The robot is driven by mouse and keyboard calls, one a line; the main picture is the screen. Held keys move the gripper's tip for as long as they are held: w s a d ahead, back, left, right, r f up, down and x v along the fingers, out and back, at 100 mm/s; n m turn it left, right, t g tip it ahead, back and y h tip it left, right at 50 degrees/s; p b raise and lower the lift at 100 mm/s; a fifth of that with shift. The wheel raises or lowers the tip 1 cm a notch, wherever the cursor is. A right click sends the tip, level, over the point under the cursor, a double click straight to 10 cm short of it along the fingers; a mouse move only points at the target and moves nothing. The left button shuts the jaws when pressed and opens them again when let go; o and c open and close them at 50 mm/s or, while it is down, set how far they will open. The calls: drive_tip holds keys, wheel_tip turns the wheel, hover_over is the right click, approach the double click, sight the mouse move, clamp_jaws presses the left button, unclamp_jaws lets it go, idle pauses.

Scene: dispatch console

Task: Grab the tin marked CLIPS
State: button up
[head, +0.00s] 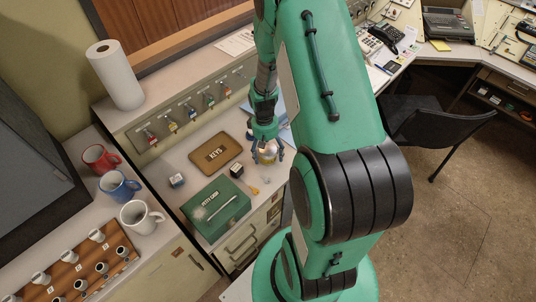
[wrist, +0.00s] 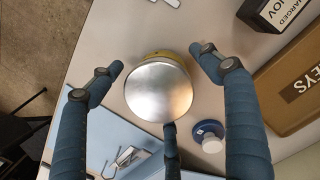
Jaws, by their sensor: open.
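A round tin (wrist: 158,92) with a shiny silver top and a yellowish side sits on the pale counter in the wrist view. In the head view the tin (head: 268,157) is partly covered by my gripper (head: 267,150). No CLIPS marking can be read on it in either view. In the wrist view my gripper (wrist: 157,62) is open, with blue fingers spread to the left and right of the tin and a third finger at its lower edge. The side fingers show gaps to the tin; whether the third one touches it I cannot tell.
A small blue-and-white round object (wrist: 209,136) stands close by the tin. A blue folder (wrist: 118,135) with loose clips lies beside it. A brown KEYS tray (head: 216,152), a black box (head: 236,171) and a green cash box (head: 215,208) are nearby. Mugs (head: 121,186) stand further left.

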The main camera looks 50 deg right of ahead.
sight(268, 149)
drive_tip(key=shift+c, duration=0.3)
drive_tip(key=c, duration=1.4)
drive_tip(key=shift+c, duration=0.3)
drive_tip(key=shift+r+p, duration=0.35)
drive_tip(key=shift+r, duration=0.5)
wheel_tip(268, 149, up, 2)
drive_tip(key=shift+r+p, duration=0.2)
drive_tip(key=shift+p, duration=0.25)
drive_tip(key=s+a+p, duration=0.2)
drive_tip(key=s+a, duration=0.6)
drive_tip(key=s, duration=0.5)
drive_tip(key=shift+s+a+r, duration=0.2)
drive_tip(key=shift+s+r, duration=0.1)
drive_tip(key=shift+r, duration=0.15)
